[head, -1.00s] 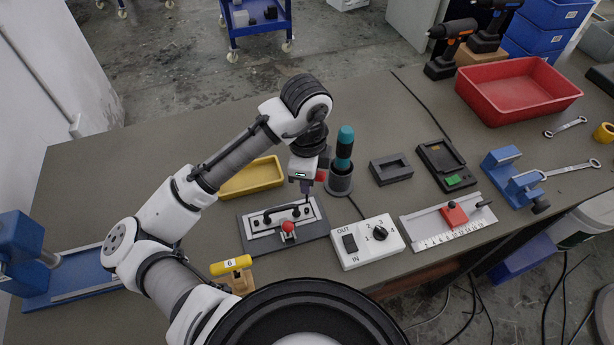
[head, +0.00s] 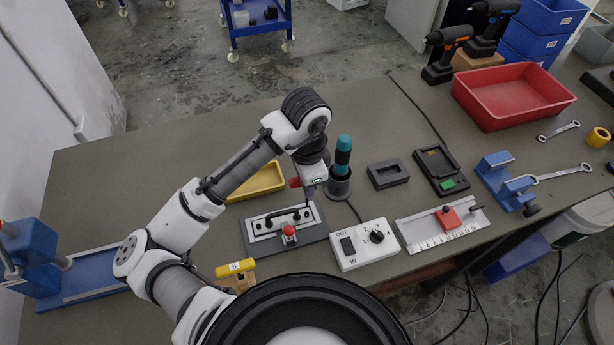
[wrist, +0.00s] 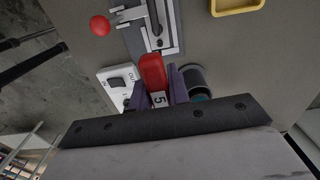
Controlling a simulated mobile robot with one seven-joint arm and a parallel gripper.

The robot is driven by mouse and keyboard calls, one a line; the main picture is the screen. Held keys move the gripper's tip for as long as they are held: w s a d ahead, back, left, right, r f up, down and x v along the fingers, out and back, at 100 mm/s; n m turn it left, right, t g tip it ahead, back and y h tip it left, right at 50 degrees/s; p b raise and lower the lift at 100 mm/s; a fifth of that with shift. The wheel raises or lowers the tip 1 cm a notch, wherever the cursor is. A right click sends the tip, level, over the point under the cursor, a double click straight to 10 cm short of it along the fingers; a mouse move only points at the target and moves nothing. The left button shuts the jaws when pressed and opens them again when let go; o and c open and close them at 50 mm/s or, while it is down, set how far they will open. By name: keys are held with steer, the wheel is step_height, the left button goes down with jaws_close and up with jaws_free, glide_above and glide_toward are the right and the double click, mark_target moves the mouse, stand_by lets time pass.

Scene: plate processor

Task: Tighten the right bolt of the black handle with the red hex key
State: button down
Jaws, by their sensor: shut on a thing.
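The black handle (head: 283,216) lies on a light metal plate on a dark base (head: 318,232), left of the white switch box. In the wrist view the handle (wrist: 153,14) shows in part at the top. My gripper (head: 309,192) is above the right end of the plate. It is shut on the red hex key (wrist: 152,70), whose red handle with a "5" label sits between the purple fingers. The key's red end (head: 295,182) sticks out left of my gripper in the head view. I cannot tell whether the key's tip is seated in the right bolt.
A red-knobbed clamp (head: 290,231) stands at the plate's front. A dark holder with a teal-handled tool (head: 343,155) is close right of my gripper. The switch box (head: 364,246) is at the front right, a yellow tray (head: 258,184) behind left.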

steer(key=n, duration=0.2)
steer(key=shift+n, duration=0.4)
steer(key=n, duration=1)
steer(key=shift+n, duration=0.4)
steer(key=n, duration=0.4)
steer(key=shift+f, duration=0.1)
steer(key=shift+f+b, duration=1.1)
steer(key=shift+f, duration=0.45)
steer(key=shift+f, duration=0.3)
